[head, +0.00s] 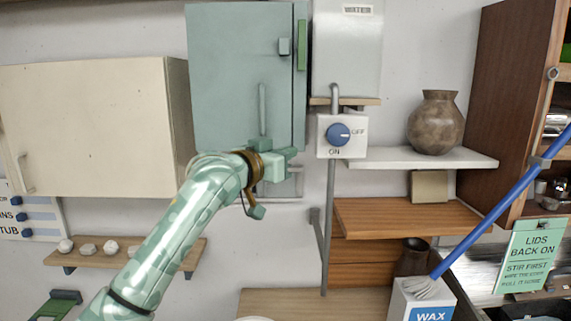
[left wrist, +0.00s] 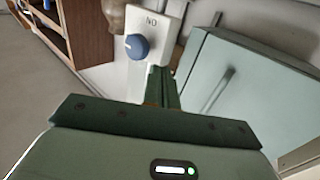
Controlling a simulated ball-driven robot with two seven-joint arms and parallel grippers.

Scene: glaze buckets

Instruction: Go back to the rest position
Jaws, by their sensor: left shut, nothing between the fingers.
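My left gripper (head: 289,155) is raised in front of the grey-green wall cabinet (head: 235,60), at the cabinet's lower right. Its fingers are shut with nothing between them; they also show in the left wrist view (left wrist: 162,88), pointing toward the wall. A white switch box (head: 327,151) with a round blue knob (head: 338,134) and ON and OFF marks is just right of the gripper, apart from it in the head view. The knob also shows in the left wrist view (left wrist: 137,47), left of the fingers. My right gripper is not in view.
A cream cabinet (head: 90,130) hangs at the left, above a small wooden shelf (head: 190,252). A brown vase (head: 436,122) stands on a white shelf (head: 470,159) at the right. A blue-handled brush (head: 500,205) slants over a white WAX box (head: 408,307).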

